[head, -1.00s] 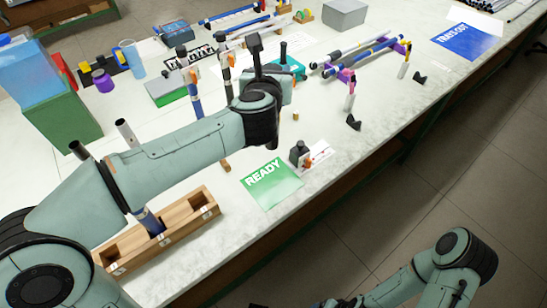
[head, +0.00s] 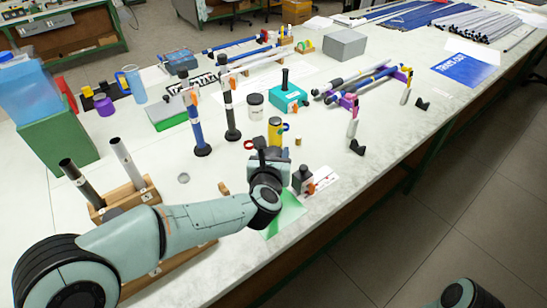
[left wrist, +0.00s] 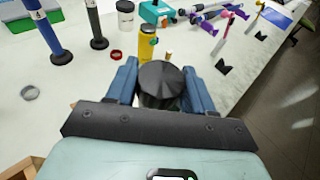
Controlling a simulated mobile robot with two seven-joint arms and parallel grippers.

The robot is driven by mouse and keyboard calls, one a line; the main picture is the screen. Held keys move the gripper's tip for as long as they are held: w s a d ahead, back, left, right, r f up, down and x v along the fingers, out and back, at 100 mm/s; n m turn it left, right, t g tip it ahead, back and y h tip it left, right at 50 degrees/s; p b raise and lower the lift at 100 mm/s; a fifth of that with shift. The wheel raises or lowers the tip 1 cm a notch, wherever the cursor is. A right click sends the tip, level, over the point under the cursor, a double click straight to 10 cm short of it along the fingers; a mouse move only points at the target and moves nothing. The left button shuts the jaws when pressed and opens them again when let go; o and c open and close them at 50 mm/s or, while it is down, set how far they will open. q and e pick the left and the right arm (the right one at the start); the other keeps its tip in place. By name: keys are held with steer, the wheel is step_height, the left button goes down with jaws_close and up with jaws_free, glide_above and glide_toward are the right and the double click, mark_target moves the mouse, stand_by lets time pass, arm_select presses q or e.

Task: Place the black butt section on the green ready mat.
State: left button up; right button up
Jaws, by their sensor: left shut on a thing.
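My left gripper (head: 266,178) is beside the green ready mat (head: 291,212), which my gripper and forearm partly cover. In the left wrist view, the fingers are shut on a black piece with a round, ridged top (left wrist: 162,80). It appears to be the black butt section, but its lower part is hidden and I cannot tell whether it touches anything. A black upright section with an orange tag (head: 229,112) and a blue one (head: 194,122) stand on the bench behind. My right gripper is out of view.
A black bottle (head: 302,180) stands at the mat's back edge. A yellow bottle (head: 275,132) and a red ring (head: 250,145) are just behind my gripper. A wooden rack (head: 128,194) holds two upright tubes at left. The bench front edge is close.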

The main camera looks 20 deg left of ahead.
arm_select(q)
steer(key=shift+f, duration=0.2)
steer(key=shift+f, duration=0.15)
steer(key=o, duration=1.2)
steer(key=shift+r, duration=0.25)
steer(key=b+v, duration=0.1)
steer(key=v, duration=1.1)
steer(key=shift+f, duration=0.15)
